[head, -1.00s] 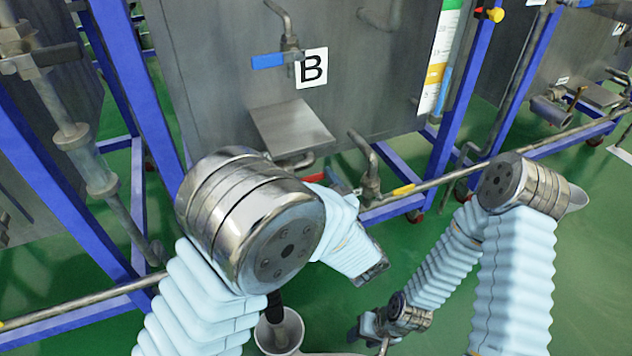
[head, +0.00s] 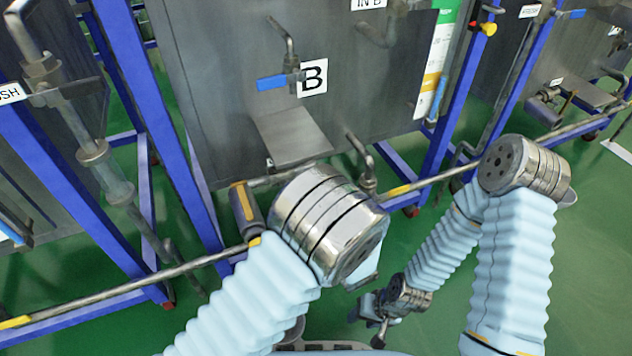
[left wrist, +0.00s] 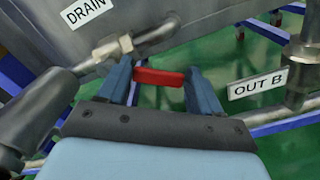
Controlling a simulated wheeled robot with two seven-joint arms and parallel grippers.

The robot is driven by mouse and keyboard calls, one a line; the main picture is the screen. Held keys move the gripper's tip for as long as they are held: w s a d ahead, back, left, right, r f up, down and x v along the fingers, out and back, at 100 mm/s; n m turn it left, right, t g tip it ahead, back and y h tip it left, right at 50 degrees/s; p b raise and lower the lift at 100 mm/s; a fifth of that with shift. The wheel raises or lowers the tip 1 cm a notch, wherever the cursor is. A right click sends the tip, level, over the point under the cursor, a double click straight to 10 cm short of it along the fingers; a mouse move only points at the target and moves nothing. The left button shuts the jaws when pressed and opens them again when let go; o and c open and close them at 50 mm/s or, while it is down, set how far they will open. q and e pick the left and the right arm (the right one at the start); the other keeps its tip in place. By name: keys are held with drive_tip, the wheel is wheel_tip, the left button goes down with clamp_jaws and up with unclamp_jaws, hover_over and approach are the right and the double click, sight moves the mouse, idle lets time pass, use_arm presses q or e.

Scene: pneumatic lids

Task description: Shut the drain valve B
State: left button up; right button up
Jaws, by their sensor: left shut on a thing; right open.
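The drain valve B's red handle (left wrist: 158,77) shows in the left wrist view, below a steel pipe (left wrist: 150,40) and the DRAIN label (left wrist: 88,12). My left gripper (left wrist: 160,80) is shut on this red handle, with one blue-grey finger at each end of it. In the head view the handle and my left gripper are hidden behind my left arm's metal joint, below the tank marked B (head: 230,90). My right gripper (head: 367,320) is open and empty, low over the green floor, away from the valve.
A blue-handled valve (head: 277,82) sits beside the B sign (head: 313,77). A sloping metal plate (head: 290,137) juts out above the drain area. An OUT B label (left wrist: 258,84) is right of the red handle. A long low pipe (head: 140,284) and blue frame legs border the open floor.

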use_arm(q)
drive_tip(key=shift+s+a+f+m+p, duration=0.3)
drive_tip(key=shift+a+f+m+p, duration=0.35)
drive_tip(key=shift+m+p, duration=0.95)
drive_tip(key=shift+s+a+f+m+p, duration=0.4)
drive_tip(key=shift+a+m+p, duration=0.5)
drive_tip(key=shift+m, duration=1.3)
drive_tip(key=shift+s+a+f+m+p, duration=0.2)
drive_tip(key=shift+a+f+m+p, duration=0.45)
drive_tip(key=shift+m+p, duration=1.05)
use_arm(e)
wheel_tip(320, 180, up, 8)
drive_tip(key=shift+s+a+r, duration=0.15)
drive_tip(key=shift+a+r, duration=0.05)
drive_tip(key=shift+a, duration=0.2)
use_arm(q)
drive_tip(key=shift+f+m, duration=0.1)
drive_tip(key=shift+m, duration=0.2)
drive_tip(key=o, duration=1.5)
drive_tip(key=shift+o, duration=0.2)
drive_tip(key=shift+s+d, duration=0.1)
